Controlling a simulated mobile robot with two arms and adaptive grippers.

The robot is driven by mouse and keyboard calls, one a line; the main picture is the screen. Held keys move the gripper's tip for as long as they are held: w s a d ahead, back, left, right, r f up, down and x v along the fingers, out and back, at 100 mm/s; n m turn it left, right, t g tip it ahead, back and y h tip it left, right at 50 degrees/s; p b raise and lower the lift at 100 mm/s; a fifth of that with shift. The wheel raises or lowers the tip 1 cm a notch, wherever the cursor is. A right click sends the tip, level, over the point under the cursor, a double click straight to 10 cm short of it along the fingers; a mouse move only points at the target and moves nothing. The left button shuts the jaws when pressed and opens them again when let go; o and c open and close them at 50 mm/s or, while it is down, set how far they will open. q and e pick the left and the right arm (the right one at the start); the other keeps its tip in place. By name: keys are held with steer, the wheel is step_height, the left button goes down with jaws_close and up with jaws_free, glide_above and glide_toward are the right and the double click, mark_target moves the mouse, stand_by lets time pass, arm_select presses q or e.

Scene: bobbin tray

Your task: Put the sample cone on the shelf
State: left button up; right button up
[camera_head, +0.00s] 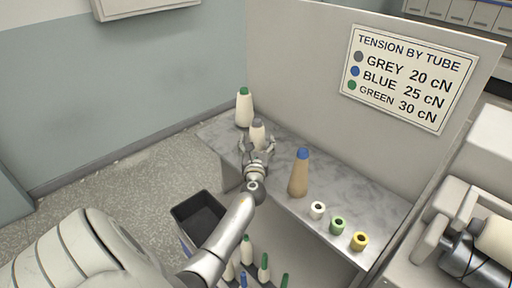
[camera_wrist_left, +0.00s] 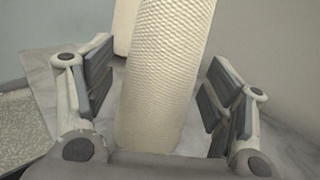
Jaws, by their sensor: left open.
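A cream cone with a grey tip (camera_head: 257,133) stands upright on the grey marbled shelf (camera_head: 335,210). My left gripper (camera_head: 257,146) is open around this cone, with one finger on each side. In the left wrist view the wound cone (camera_wrist_left: 165,75) fills the space between the open finger pads (camera_wrist_left: 160,95), with a gap on both sides. A cream cone with a green tip (camera_head: 244,108) stands behind it at the shelf's far end. A tan cone with a blue tip (camera_head: 299,175) stands to the right. Which one is the sample cone, I cannot tell. My right gripper is out of view.
White (camera_head: 317,210), green (camera_head: 337,225) and yellow (camera_head: 359,241) bobbins sit along the shelf's near right part. A black bin (camera_head: 186,224) is below left. Several cones (camera_head: 246,250) stand lower down at the bottom. A partition with a tension sign (camera_head: 408,78) backs the shelf.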

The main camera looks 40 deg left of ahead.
arm_select(q)
steer(key=v, duration=1.1)
steer(key=shift+s+d, duration=0.25)
steer(key=shift+f, duration=0.1)
